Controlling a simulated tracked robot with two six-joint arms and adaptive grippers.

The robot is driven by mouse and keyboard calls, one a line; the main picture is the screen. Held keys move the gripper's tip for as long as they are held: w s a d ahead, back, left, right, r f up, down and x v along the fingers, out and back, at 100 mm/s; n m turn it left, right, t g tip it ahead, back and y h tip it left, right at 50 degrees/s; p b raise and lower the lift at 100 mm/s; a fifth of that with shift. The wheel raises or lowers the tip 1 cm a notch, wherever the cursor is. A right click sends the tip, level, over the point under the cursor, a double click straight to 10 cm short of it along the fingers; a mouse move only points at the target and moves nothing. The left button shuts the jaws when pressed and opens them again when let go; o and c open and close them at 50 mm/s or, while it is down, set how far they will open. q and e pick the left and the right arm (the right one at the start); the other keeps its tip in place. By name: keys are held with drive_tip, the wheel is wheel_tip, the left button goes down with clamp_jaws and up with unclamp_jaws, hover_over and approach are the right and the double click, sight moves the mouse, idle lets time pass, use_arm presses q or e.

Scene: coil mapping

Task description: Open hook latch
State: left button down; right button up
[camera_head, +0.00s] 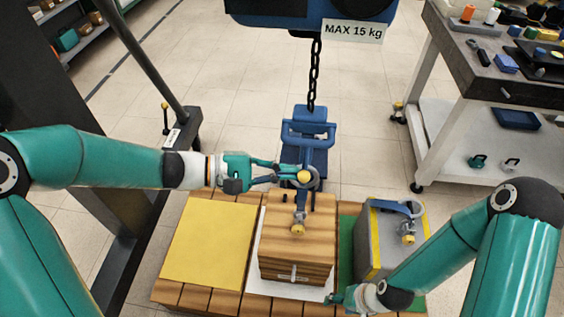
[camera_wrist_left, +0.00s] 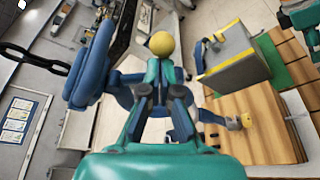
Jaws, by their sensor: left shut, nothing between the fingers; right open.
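The blue hook (camera_head: 306,140) hangs on a black chain above the wooden crate. A yellow ball knob (camera_head: 304,176) sits at its lower part; in the left wrist view the knob (camera_wrist_left: 161,43) is just beyond my fingertips. My left gripper (camera_head: 296,172) is shut and empty beside the hook, its tips at the knob; whether they touch it I cannot tell. The blue hook body (camera_wrist_left: 95,70) is left of the fingers in the wrist view. The latch itself is largely hidden by gripper and knob. My right gripper (camera_head: 345,298) is open, low beside the crate's front right corner.
The wooden crate (camera_head: 296,262), with a yellow-tipped lifting eye (camera_head: 299,228) on top, stands on a white pad. A yellow pad (camera_head: 211,245) lies left. A grey box (camera_head: 374,240) stands right on green. A tool cart (camera_head: 490,75) is at the far right.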

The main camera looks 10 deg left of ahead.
use_arm(q)
drive_tip(key=shift+w+r+n+g+y+p, duration=0.2)
drive_tip(key=shift+r+n+g+p, duration=0.85)
drive_tip(key=shift+p, duration=1.85)
drive_tip(key=shift+w+r+n+g+y+p, duration=0.2)
drive_tip(key=shift+r+n+g+p, duration=0.15)
drive_tip(key=shift+r+n+p, duration=1.9)
drive_tip(key=shift+f+m+p, duration=0.55)
drive_tip(key=shift+f+m, duration=0.05)
drive_tip(key=shift+r, duration=0.15)
